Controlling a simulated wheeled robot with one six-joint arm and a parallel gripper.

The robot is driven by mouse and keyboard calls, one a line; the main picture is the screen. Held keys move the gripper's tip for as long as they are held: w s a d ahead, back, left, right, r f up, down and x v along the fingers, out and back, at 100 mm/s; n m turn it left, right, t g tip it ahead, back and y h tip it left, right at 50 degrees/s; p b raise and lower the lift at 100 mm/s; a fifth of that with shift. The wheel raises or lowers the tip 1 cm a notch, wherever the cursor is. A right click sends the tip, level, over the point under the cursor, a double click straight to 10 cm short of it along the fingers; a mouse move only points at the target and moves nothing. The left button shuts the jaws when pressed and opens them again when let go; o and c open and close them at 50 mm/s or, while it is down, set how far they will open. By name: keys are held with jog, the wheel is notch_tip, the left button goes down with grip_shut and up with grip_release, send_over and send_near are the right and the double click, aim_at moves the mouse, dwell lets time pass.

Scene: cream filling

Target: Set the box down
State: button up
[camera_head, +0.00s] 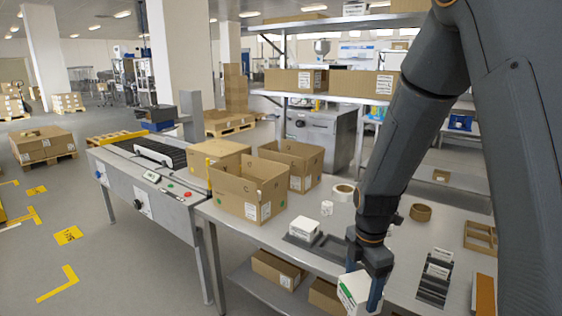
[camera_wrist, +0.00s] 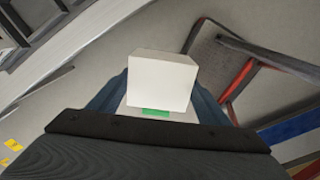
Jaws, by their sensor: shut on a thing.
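A small white box with a green patch (camera_head: 356,291) is between the blue fingers of my gripper (camera_head: 364,290) in the head view, at the near edge of the table. My gripper is shut on it. In the wrist view the white box (camera_wrist: 162,80) fills the middle between the fingers, with a green strip at its lower edge. The head view does not clearly show whether the box touches anything below. A grey table (camera_head: 262,240) lies behind and beside the gripper.
A dark tray (camera_head: 330,246) with a white box (camera_head: 303,228) on it lies just behind my gripper. Open cardboard boxes (camera_head: 245,192) stand to the left beside the conveyor (camera_head: 150,152). Tape rolls (camera_head: 343,192) and a dark rack (camera_head: 435,279) are also on the table.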

notch_tip(320, 180, down, 11)
jog(key=w+m, duration=0.2)
jog(key=m, duration=1.9)
jog(key=shift+a+f, duration=0.15)
jog(key=shift+a, duration=0.15)
